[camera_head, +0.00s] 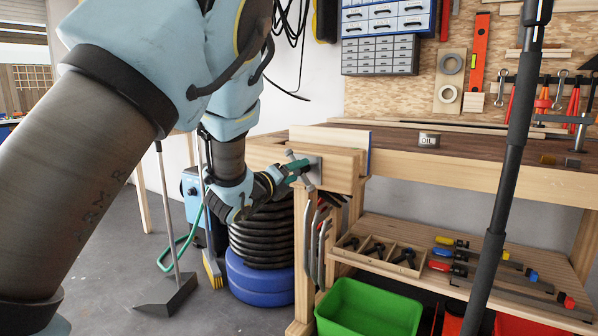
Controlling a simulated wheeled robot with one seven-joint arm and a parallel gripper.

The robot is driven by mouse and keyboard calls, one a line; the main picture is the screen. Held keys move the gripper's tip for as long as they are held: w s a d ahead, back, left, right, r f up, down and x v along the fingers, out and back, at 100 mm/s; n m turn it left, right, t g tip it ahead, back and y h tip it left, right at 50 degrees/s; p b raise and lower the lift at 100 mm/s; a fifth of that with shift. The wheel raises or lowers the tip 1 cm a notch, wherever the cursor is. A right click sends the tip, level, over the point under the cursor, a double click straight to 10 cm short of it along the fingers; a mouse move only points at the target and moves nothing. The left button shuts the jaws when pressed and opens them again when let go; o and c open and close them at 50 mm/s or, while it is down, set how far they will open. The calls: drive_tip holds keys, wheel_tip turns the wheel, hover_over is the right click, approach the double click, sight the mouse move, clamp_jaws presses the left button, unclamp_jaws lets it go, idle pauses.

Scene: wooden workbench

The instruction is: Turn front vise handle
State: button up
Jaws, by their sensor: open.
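The front vise (337,168) is a wooden jaw block at the left end of the workbench (470,174). Its metal handle (291,154) shows as a thin bar in front of the jaw, partly hidden by my gripper. My gripper (301,172) is at the handle and the metal screw plate, with its green part pointing right toward the vise. Its jaws are open. The fingertips are small and overlap the handle, so I cannot tell whether they touch it.
A lower shelf (400,240) holds a wooden divided tray and several clamps. A green bin (369,309) is below. A black hose coil on a blue base (260,283), a broom and a dustpan (170,296) stand left of the bench.

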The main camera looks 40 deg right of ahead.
drive_tip(key=shift+x, duration=1.05)
clamp_jaws()
